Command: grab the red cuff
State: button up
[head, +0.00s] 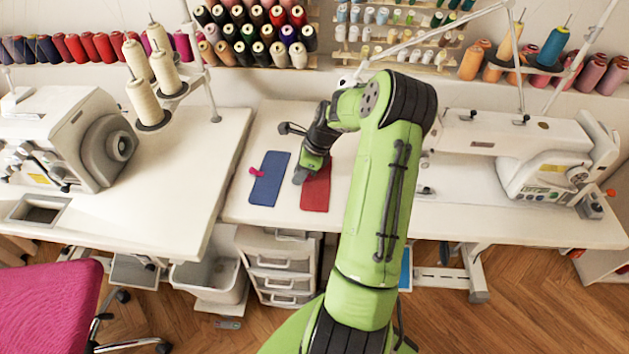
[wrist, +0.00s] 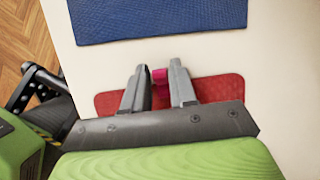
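The red cuff (head: 315,192) lies flat on the white table, to the right of a blue cuff (head: 269,179). My gripper (head: 301,176) is low over the left side of the red cuff. In the wrist view my gripper (wrist: 160,68) has its two fingers apart, with a small pink piece (wrist: 159,76) between them. The piece nearly fills the gap. I cannot tell whether the fingers press on it. My gripper hides part of the red cuff.
A white sewing machine (head: 520,150) stands at right and another machine (head: 70,140) at left. Thread cones (head: 148,102) stand behind. The tabletop (head: 240,205) around the cuffs is mostly clear.

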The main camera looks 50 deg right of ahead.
grip_shut()
